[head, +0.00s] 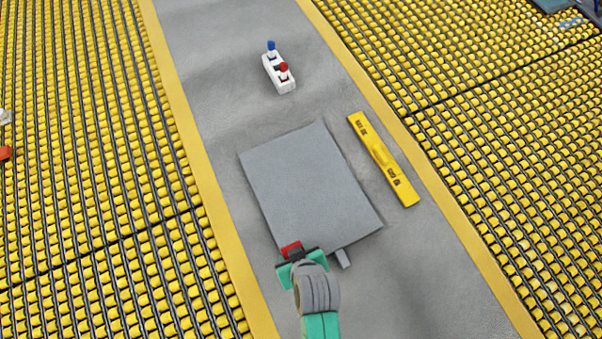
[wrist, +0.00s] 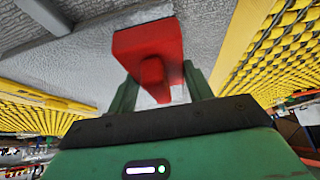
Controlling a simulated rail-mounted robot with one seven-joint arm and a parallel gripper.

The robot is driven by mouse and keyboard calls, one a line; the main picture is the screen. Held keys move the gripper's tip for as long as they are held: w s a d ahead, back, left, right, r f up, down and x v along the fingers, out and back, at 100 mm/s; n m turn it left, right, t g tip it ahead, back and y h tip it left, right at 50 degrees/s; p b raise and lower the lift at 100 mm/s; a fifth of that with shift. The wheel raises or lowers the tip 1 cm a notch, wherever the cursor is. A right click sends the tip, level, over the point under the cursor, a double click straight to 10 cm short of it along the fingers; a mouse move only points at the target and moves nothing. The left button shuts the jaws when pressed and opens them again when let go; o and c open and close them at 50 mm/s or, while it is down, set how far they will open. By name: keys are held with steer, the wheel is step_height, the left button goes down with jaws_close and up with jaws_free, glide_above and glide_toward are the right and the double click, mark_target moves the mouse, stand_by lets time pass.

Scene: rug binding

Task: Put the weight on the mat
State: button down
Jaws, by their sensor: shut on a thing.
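The weight is a red block with a knob (wrist: 150,45), held between the green fingers of my gripper (wrist: 160,88). In the head view the red weight (head: 291,248) shows at the lower left corner of the mat, just beyond my gripper (head: 297,261). The mat (head: 310,185) is a flat grey rectangle lying on the grey walkway. My gripper is shut on the weight. The weight's height above the mat or floor is hard to tell, and my gripper hides part of the weight in the head view.
A yellow level-like bar (head: 384,160) lies right of the mat. A white holder (head: 279,73) with blue and red knobs stands beyond it. Yellow roller beds (head: 80,150) flank the walkway.

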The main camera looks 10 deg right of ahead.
steer(key=w, duration=0.5)
steer(key=w+a+f, duration=0.1)
steer(key=w, duration=0.4)
steer(key=w+b, duration=0.1)
steer(key=w, duration=0.4)
steer(key=shift+a+f, duration=0.2)
steer(key=shift+a, duration=0.15)
steer(key=shift+w+f, duration=0.3)
steer(key=shift+f+b, duration=0.3)
steer(key=shift+f, duration=1.15)
steer(key=shift+f, duration=0.2)
steer(key=c, duration=0.6)
jaws_free()
steer(key=shift+r, duration=0.2)
steer(key=p+v, duration=0.2)
steer(key=v, duration=1)
